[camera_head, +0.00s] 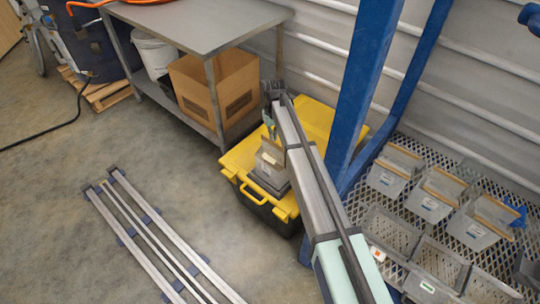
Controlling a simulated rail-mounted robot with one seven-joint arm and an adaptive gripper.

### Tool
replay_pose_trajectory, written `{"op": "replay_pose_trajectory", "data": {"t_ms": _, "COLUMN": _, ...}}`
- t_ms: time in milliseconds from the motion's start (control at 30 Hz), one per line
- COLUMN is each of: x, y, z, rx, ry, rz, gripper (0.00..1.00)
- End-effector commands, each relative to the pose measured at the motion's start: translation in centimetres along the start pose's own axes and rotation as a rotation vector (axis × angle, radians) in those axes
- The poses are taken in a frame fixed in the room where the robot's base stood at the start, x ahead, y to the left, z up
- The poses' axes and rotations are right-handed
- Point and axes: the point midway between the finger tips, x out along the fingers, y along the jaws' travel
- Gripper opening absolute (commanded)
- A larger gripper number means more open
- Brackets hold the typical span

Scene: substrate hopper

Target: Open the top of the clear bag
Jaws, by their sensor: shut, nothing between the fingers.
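My arm reaches from the bottom edge up to a yellow-lidded tote (236,160) on the floor. My gripper (269,128) is at its far end, dark with teal fingers, small and partly hidden by the arm. It is shut and empty, just above a small grey and tan container (270,163) on the yellow lid. I cannot tell whether it touches it. I cannot make out the clear bag for certain; a pale patch at the container's top could be part of it. The arm hides the container's right side.
A steel table (200,25) stands behind, with a cardboard box (215,85) and white bucket (153,53) on its lower shelf. A blue post (362,80) and mesh rack (480,175) with several grey bins stand right. Metal rails (160,235) lie left on otherwise open floor.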

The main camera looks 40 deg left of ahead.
Motion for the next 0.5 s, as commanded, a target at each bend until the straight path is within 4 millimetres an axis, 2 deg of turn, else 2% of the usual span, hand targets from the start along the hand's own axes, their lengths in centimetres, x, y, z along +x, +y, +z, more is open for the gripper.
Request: {"op": "replay_pose_trajectory", "data": {"t_ms": 500, "x": 0.74, "y": 0.0, "z": -0.01, "rx": 0.0, "ry": 0.0, "rz": 0.0, "gripper": 0.0}}
